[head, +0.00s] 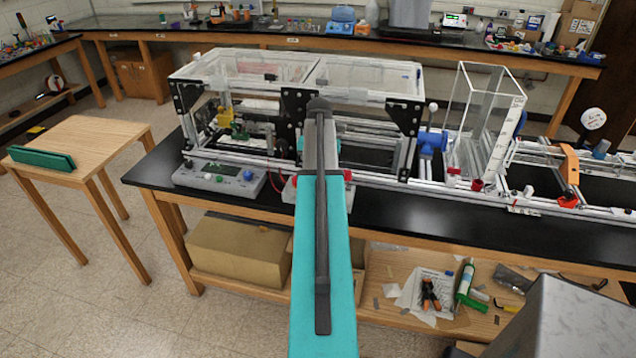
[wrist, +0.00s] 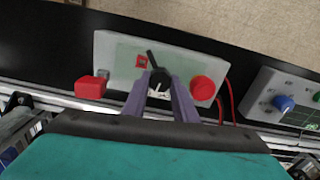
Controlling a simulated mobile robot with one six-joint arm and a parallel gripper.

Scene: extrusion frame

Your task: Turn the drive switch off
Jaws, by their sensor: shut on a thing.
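The drive switch, a black rotary knob (wrist: 157,77) with a dark lever and a white mark, sits on a pale control box (wrist: 112,48) in the wrist view. Its lever tilts up and to the left in that view. My gripper (wrist: 160,86) has its two purple-grey fingers on either side of the knob, shut on it. In the head view the control box (head: 290,189) is mostly hidden behind my teal arm, and the knob is not visible there.
A grey meter box with a blue knob (wrist: 283,103) stands to the right in the wrist view. The clear-topped extrusion frame (head: 350,75) rises behind my arm.

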